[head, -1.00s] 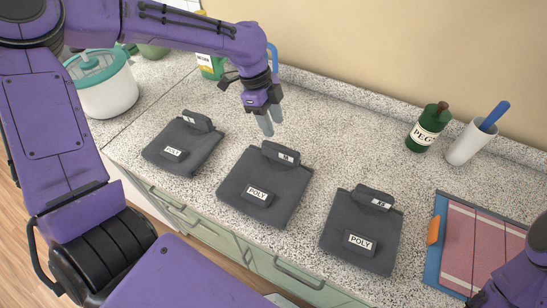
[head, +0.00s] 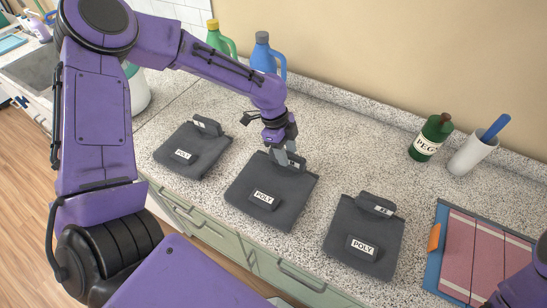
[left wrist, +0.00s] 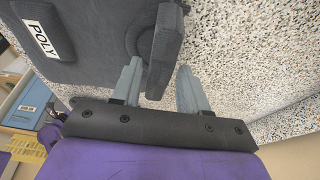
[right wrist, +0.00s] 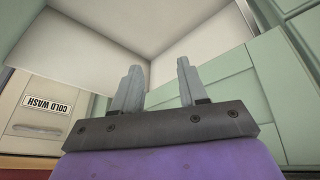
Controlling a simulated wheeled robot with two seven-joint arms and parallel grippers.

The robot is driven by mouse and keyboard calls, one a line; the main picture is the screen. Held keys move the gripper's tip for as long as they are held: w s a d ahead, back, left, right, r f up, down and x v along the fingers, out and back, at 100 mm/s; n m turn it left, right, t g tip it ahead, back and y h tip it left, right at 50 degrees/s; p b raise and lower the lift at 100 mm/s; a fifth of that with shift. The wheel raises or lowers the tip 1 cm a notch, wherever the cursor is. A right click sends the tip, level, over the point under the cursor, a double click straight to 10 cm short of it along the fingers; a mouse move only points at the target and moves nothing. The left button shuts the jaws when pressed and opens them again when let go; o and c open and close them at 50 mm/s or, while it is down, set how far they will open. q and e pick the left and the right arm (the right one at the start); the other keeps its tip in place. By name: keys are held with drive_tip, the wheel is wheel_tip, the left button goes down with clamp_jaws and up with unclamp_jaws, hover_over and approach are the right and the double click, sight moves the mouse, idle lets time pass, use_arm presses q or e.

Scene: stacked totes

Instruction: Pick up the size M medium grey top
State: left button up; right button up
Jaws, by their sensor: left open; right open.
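Three folded dark grey tops lie in a row on the counter: left (head: 190,160), middle (head: 290,200) and right (head: 345,220). Each has a POLY patch and a raised collar roll with a small size tag. The middle top's tag is hidden behind my left gripper (head: 284,160); the other tags are too small to read surely. My left gripper is open at the middle top's collar. In the left wrist view, the collar roll (left wrist: 165,48) reaches between the open fingers (left wrist: 158,70). My right gripper (right wrist: 158,68) is open and empty, facing green cabinet fronts.
A striped cloth on a blue board (head: 433,270) lies at the right. Green and blue jugs (head: 264,55) stand behind my left arm. Speckled counter lies bare between the tops.

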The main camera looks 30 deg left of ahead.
use_arm(q)
drive_tip(key=shift+f, duration=0.15)
clamp_jaws()
idle(0.4)
